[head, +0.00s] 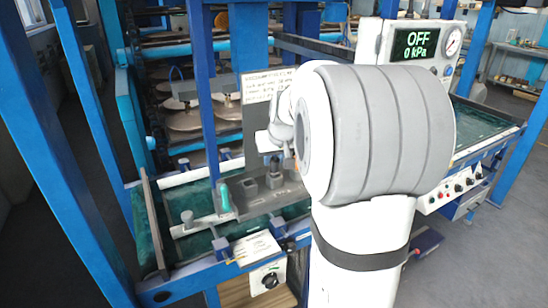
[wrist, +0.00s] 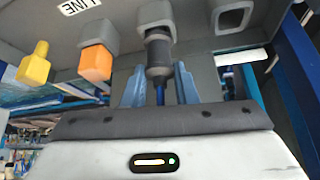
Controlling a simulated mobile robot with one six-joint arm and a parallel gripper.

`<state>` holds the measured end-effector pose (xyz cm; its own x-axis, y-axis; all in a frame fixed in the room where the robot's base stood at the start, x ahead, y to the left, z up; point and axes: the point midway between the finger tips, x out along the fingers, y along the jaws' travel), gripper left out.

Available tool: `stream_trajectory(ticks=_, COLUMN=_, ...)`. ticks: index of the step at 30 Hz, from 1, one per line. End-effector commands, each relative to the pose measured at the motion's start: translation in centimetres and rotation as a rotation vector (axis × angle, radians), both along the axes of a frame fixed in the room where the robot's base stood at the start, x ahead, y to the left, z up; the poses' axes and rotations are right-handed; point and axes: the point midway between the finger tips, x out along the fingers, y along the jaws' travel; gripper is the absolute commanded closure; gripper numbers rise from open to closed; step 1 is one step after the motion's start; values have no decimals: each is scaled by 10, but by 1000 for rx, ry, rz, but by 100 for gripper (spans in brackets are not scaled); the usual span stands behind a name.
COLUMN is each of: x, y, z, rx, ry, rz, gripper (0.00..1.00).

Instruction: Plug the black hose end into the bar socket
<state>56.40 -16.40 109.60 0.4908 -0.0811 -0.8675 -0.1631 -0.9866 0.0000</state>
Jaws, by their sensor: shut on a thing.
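The black hose end (wrist: 158,62) is a dark cylinder between the two blue fingers of my gripper (wrist: 160,82) in the wrist view, with a blue hose below it. My gripper is shut on it. Its tip lines up with a grey socket (wrist: 154,12) on the panel and overlaps it; I cannot tell whether it is inside. Another grey socket (wrist: 233,15), with a dark opening, is to the right. I cannot tell which is the bar socket. In the head view, the hose end (head: 274,166) is near the sockets (head: 274,181), and my arm hides much of my gripper.
An orange block-shaped piece (wrist: 97,63) and a yellow piece (wrist: 36,63) stand left of the hose end. A teal upright piece (head: 224,194) is nearby. The display (head: 416,44) reads OFF, 0 kPa.

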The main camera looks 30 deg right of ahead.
Motion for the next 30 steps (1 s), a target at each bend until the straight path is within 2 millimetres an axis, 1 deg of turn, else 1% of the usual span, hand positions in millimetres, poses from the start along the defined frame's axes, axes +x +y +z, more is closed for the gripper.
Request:
stream_trajectory(ticks=1, x=0, y=0, z=0, rx=0, ry=0, rz=0, gripper=97)
stream_trajectory(ticks=2, x=0, y=0, z=0, rx=0, ry=0, rz=0, gripper=72)
stream_trajectory(ticks=9, x=0, y=0, z=0, rx=0, ry=0, rz=1, gripper=53)
stream_trajectory(ticks=11, x=0, y=0, z=0, rx=0, ry=0, rz=1, gripper=49)
stream_trajectory(ticks=17, x=0, y=1, z=0, rx=0, ry=0, rz=1, gripper=49)
stream_trajectory(ticks=20, x=-2, y=1, z=5, rx=-1, ry=-1, rz=1, gripper=49)
stream_trajectory(ticks=23, x=-8, y=2, z=17, rx=-1, ry=-4, rz=1, gripper=49)
stream_trajectory(ticks=30, x=-28, y=6, z=52, rx=-1, ry=-4, rz=1, gripper=49)
